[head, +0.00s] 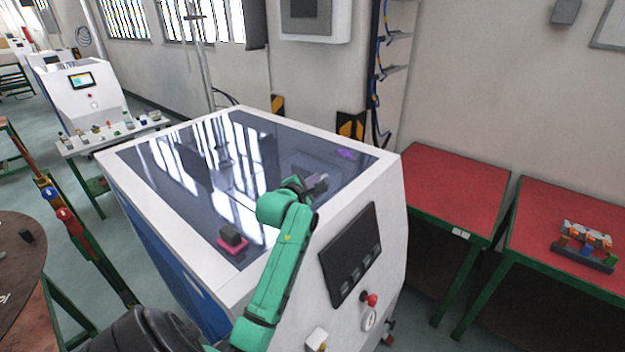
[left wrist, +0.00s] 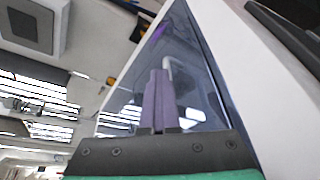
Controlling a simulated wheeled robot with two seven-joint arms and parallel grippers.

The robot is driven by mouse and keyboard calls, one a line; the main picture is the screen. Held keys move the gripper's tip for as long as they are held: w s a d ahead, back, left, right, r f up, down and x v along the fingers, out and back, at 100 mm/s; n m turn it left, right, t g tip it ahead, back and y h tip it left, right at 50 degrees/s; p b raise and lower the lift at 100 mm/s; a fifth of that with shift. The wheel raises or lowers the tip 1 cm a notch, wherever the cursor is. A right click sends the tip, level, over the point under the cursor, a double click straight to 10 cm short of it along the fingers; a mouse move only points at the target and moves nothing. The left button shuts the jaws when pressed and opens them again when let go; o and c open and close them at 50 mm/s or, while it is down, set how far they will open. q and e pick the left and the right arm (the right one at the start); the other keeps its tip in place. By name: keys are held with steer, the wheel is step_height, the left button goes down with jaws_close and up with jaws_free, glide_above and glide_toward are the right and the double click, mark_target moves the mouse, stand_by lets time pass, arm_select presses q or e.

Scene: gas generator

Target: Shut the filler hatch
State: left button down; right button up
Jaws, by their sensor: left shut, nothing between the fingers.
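The white generator cabinet (head: 225,290) stands in front of me. A dark, glossy glass panel (head: 190,175), which appears to be the hatch, lies in its white top frame; the frames do not clearly show whether it is fully closed. My left gripper (head: 318,184) is over the panel's right part, close above the glass; contact cannot be told. In the left wrist view its fingers (left wrist: 158,100) are together and empty, in front of the glass (left wrist: 195,65). A pale curved bar (left wrist: 170,72) shows just beyond the fingers. My right gripper is not in view.
The cabinet's sloped front has a black control panel (head: 350,253) and a red knob (head: 371,299). A small dark block on a magenta base (head: 232,241) shows near the panel's front corner. Red-topped tables (head: 455,185) stand to the right. A wall is behind.

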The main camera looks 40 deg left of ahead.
arm_select(q)
steer(key=shift+s+a, duration=0.3)
steer(key=shift+a, duration=0.2)
steer(key=shift+s+a, duration=0.15)
steer(key=shift+a, duration=0.2)
steer(key=shift+s+a+f, duration=0.1)
steer(key=shift+a+f, duration=0.05)
steer(key=shift+a, duration=0.2)
steer(key=c, duration=1.2)
jaws_free()
steer(key=shift+a, duration=0.15)
steer(key=shift+o, duration=0.2)
steer(key=shift+d, duration=0.55)
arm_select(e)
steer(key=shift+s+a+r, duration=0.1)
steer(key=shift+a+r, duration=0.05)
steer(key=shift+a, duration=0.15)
arm_select(q)
steer(key=shift+d, duration=0.1)
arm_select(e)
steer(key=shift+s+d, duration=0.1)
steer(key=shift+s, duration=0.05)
